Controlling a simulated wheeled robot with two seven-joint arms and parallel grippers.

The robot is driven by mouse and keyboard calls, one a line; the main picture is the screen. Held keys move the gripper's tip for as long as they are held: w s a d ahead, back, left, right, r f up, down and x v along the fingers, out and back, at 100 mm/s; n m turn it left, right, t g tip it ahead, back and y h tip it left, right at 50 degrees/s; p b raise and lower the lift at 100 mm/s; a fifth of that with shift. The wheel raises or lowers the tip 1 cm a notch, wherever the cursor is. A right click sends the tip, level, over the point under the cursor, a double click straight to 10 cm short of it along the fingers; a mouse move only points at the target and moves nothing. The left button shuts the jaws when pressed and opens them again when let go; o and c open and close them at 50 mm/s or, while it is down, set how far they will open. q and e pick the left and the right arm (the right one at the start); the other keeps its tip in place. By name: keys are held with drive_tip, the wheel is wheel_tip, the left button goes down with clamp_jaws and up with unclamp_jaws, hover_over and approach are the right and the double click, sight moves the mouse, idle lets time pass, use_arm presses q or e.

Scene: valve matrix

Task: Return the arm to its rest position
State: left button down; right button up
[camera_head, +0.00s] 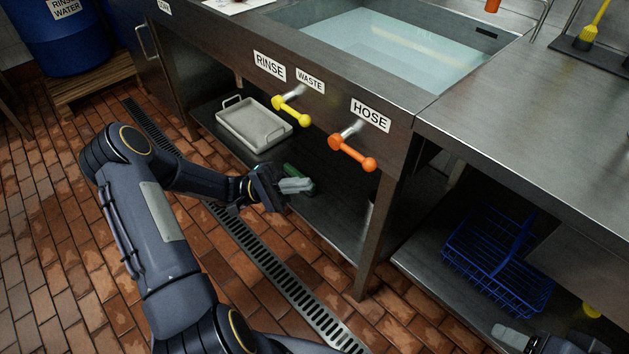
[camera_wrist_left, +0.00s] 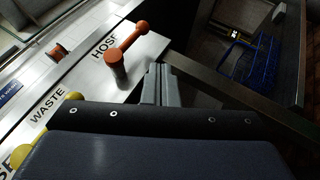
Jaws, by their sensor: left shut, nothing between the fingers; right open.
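My left gripper (camera_head: 297,186) is in front of the sink cabinet, below the yellow valve handle (camera_head: 291,110) and the orange valve handle (camera_head: 353,154). It is shut and empty, and touches neither handle. In the left wrist view, its shut fingers (camera_wrist_left: 162,84) point toward the cabinet, with the orange handle (camera_wrist_left: 126,52) above and to their left. The yellow handle is partly hidden by my wrist there. My right gripper (camera_head: 511,337) shows at the bottom right edge of the head view, partly cut off, and is open.
The steel sink (camera_head: 400,55) holds water. A grey tray (camera_head: 253,125) sits on the shelf below it, and a blue wire basket (camera_head: 497,265) on the lower right shelf. A drain grate (camera_head: 270,270) runs along the brick floor. A blue barrel (camera_head: 62,40) stands at back left.

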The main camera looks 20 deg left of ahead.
use_arm(q)
drive_tip(key=shift+a+f, duration=0.1)
drive_tip(key=shift+a, duration=0.05)
idle(0.4)
drive_tip(key=s+d+r+m+g+y, duration=0.2)
drive_tip(key=s+d+r+y, duration=0.15)
drive_tip(key=s+y, duration=0.25)
drive_tip(key=s+d+r+m+g+y, duration=0.1)
drive_tip(key=s+d+r+g+y, duration=0.1)
drive_tip(key=s+d+g+y, duration=0.3)
drive_tip(key=s+a+r+t+y, duration=0.1)
drive_tip(key=s+a+t+y, duration=0.4)
drive_tip(key=s+t+y, duration=0.4)
wheel_tip(320, 180, up, 25)
drive_tip(key=w+h+p, duration=0.1)
drive_tip(key=p, duration=2.4)
drive_tip(key=shift+n, duration=0.3)
